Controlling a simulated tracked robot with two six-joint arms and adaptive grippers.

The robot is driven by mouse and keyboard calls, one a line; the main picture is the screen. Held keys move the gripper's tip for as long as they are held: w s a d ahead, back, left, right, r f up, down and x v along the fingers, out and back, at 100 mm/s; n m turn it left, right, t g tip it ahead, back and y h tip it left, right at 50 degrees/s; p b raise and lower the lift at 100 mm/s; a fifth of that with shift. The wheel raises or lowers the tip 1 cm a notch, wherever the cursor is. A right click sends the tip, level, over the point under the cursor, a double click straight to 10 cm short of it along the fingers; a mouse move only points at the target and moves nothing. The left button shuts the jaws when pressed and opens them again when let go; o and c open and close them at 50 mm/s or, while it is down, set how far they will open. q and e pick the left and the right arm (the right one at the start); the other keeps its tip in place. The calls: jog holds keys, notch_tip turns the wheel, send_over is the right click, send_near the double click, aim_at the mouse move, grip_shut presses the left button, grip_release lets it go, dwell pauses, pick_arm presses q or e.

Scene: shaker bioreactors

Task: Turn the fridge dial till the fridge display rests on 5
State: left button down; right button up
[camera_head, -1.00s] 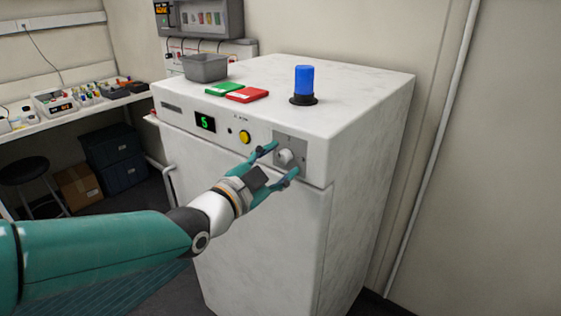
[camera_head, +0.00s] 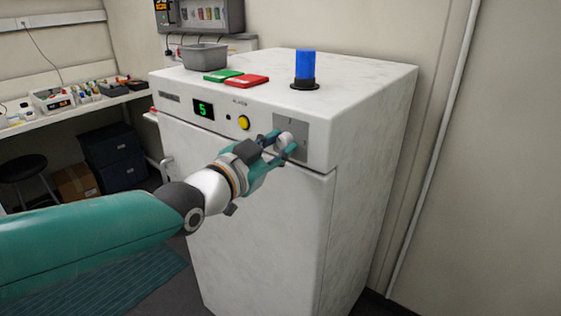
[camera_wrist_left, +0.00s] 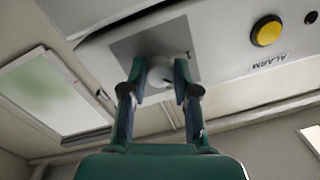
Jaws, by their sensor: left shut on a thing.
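The white fridge (camera_head: 260,225) stands in front of me. Its small dark display (camera_head: 203,109) shows a green 5. The round white dial (camera_head: 286,139) sits on a grey plate (camera_head: 294,128) at the right of the front panel. My left gripper (camera_head: 282,147) has its fingers on both sides of the dial and is shut on it. In the left wrist view the dial (camera_wrist_left: 160,74) sits between the two fingertips (camera_wrist_left: 158,84), which hide its sides. My right gripper is not in view.
A yellow alarm button (camera_head: 243,122) is left of the dial. On the fridge top are a blue beacon (camera_head: 305,68), green and red flat pieces (camera_head: 246,80) and a grey bin (camera_head: 204,55). A bench with small devices (camera_head: 60,103) is at the left.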

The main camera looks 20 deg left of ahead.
pick_arm(q)
jog(key=shift+f, duration=0.15)
jog(key=c, duration=0.9)
grip_release()
jog(key=shift+d, duration=0.1)
jog(key=shift+c, duration=0.2)
jog(key=shift+o, duration=0.4)
jog(key=v, duration=1.2)
